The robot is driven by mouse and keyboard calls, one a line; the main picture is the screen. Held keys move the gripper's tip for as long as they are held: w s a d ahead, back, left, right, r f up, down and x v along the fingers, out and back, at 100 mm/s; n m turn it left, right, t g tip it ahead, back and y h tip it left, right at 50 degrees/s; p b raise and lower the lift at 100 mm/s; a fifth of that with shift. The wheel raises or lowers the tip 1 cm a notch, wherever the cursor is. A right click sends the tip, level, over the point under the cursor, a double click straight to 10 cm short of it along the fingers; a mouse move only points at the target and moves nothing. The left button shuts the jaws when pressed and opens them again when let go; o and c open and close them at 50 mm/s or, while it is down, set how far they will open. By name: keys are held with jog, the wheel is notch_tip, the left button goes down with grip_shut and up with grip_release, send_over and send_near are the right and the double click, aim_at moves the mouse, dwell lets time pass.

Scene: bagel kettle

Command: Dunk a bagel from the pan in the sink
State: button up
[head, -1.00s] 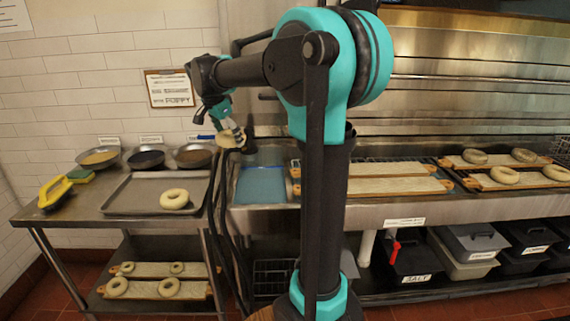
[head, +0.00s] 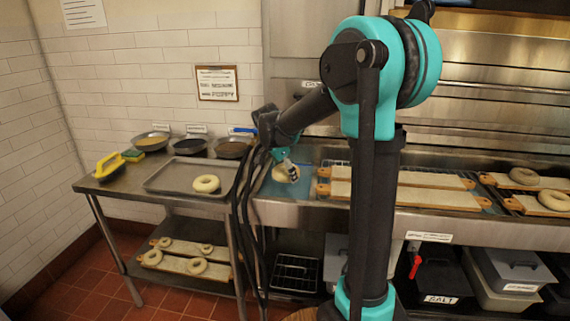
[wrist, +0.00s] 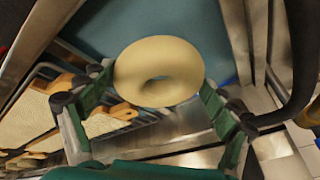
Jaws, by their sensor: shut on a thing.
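My gripper (head: 289,166) is shut on a pale ring-shaped bagel (head: 284,174). In the wrist view the bagel (wrist: 158,58) sits between the two green fingers, its hole facing the camera. Below it is the sink's blue water (wrist: 120,22), also visible in the head view (head: 304,187). The bagel is over the sink; whether it touches the water I cannot tell. The metal pan (head: 165,177) lies on the steel table left of the sink. One other bagel (head: 206,184) rests at its right side.
Several bowls, including one at the back left (head: 151,141), stand behind the pan. A yellow-handled brush (head: 107,167) lies at the table's left end. Long boards (head: 400,190) lie right of the sink, with bagels (head: 524,176) farther right. A lower shelf holds more bagels.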

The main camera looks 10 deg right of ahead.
jog(key=shift+f, duration=5.55)
notch_tip(320, 180, up, 13)
